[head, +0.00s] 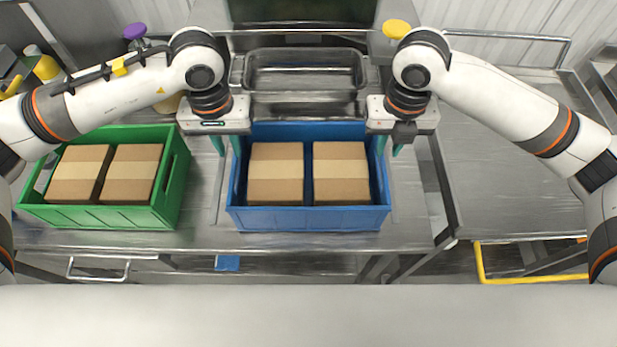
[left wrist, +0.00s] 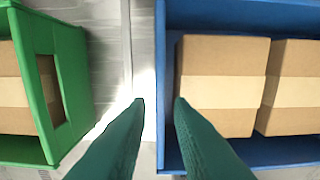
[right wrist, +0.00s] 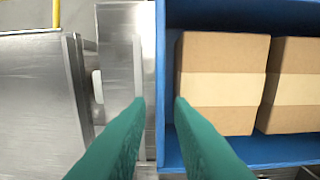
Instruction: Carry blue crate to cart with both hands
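The blue crate (head: 308,219) stands upright on the steel table, holding two taped cardboard boxes. My left gripper (head: 227,150) is at the crate's left wall, pointing down. In the left wrist view its fingers (left wrist: 160,100) are parted on either side of the blue wall, with a gap showing. My right gripper (head: 389,149) is at the right wall. In the right wrist view its fingers (right wrist: 160,100) are likewise parted around the wall. Finger contact with the walls is not visible. A steel surface with a yellow rail, seemingly the cart (head: 515,190), stands at the right.
A green crate (head: 100,217) with two boxes stands left of the blue crate, with a strip of bare table between them. A clear tray (head: 305,72) lies behind the blue crate. A gap separates the table from the steel surface at right, whose top is clear.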

